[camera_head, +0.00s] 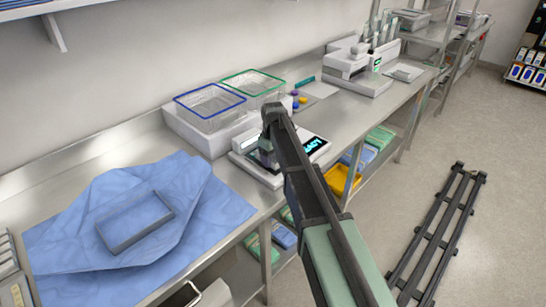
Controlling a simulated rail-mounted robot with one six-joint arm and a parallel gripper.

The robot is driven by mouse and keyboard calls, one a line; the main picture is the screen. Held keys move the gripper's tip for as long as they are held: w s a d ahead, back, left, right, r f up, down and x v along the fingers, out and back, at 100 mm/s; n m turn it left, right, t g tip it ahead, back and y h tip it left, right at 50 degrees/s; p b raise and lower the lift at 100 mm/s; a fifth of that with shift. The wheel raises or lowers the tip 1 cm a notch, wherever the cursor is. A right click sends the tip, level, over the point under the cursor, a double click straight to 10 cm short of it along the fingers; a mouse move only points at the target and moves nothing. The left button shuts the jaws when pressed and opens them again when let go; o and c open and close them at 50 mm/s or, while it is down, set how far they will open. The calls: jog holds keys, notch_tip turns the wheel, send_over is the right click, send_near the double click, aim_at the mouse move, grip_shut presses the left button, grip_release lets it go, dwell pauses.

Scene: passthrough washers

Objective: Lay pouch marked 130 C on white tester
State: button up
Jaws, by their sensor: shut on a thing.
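A low white device (316,156) with a dark display and bright cyan characters sits near the bench's front edge; it looks like the white tester. My gripper (264,158) points down over the left part of this device. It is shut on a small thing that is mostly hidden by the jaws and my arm. I cannot tell whether this is the pouch, and no 130 C mark is readable. I cannot tell whether it touches the device.
A blue-rimmed basket (211,119) and a green-rimmed basket (252,84) stand behind on a white base. A blue cloth (70,236) with a grey frame (135,222) covers the left bench. A larger white machine (357,76) stands farther right. Coloured bins sit below.

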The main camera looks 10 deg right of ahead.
jog(key=o, duration=1)
jog(key=shift+c, duration=0.5)
jog(key=shift+o, duration=0.3)
jog(key=shift+o, duration=0.6)
notch_tip(320, 180, up, 2)
jog(key=shift+r+p, duration=0.2)
jog(key=shift+p, duration=0.95)
notch_tip(320, 180, up, 6)
jog(key=p, duration=0.6)
jog(key=shift+f, duration=0.2)
